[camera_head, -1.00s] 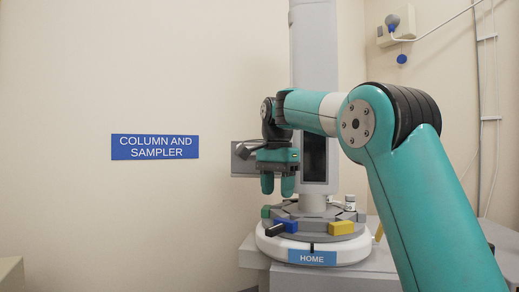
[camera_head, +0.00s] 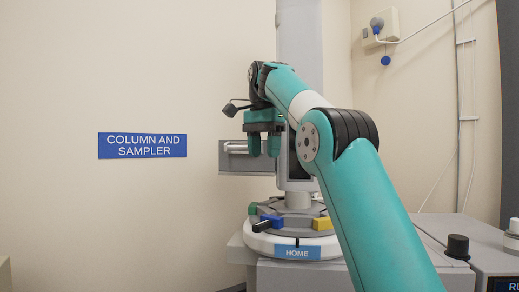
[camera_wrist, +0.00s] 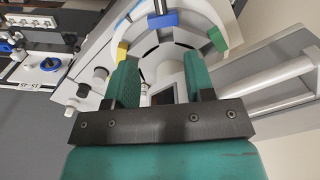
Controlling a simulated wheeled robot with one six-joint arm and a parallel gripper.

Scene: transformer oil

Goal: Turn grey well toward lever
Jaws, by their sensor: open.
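The round sampler carousel (camera_head: 297,209) has a grey segmented top with a green well (camera_head: 252,208), a blue well (camera_head: 272,219) and a yellow well (camera_head: 322,223). A black handle (camera_head: 262,227) sticks out by the blue one. I cannot single out the grey well; the right back of the carousel is hidden by my arm. My gripper (camera_head: 264,147) is open and empty, fingers pointing down, well above the carousel and apart from it. In the wrist view the blue (camera_wrist: 163,19), yellow (camera_wrist: 122,50) and green (camera_wrist: 217,38) wells show beyond the fingers. I cannot tell which part is the lever.
A grey bracket with a bar (camera_head: 235,161) is behind my gripper; the column (camera_head: 300,40) rises behind the carousel. A blue HOME label (camera_head: 297,253) is on the front. A black knob (camera_head: 457,245) stands on the grey bench at right.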

